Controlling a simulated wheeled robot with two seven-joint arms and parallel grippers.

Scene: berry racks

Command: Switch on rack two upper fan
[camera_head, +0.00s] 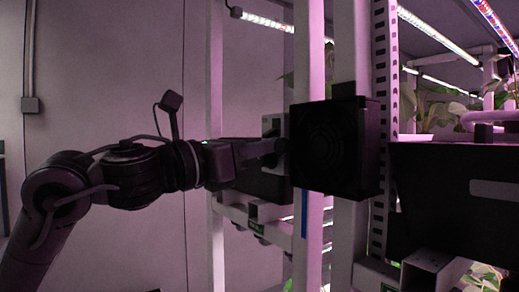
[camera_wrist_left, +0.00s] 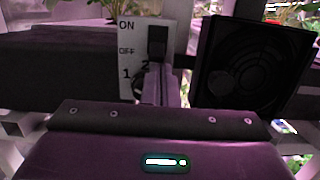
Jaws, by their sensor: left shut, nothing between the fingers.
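The fan is a black square box with a round grille (camera_head: 333,148), mounted on the rack's upright; it also shows at the right of the left wrist view (camera_wrist_left: 252,62). Beside it is a pale switch plate (camera_head: 271,126), seen edge-on in the head view. In the left wrist view the plate (camera_wrist_left: 128,62) reads ON above OFF, with a black switch (camera_wrist_left: 157,41). My left gripper (camera_wrist_left: 158,80) is shut and empty, its fingertips just below the switch; I cannot tell if they touch. In the head view its tips (camera_head: 279,148) are at the plate. The switch's position is unclear.
White rack posts (camera_head: 309,60) and a slotted upright (camera_head: 380,90) stand around the fan. A dark planter (camera_head: 450,190) with leafy plants is to the right, under lit lamps (camera_head: 438,37).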

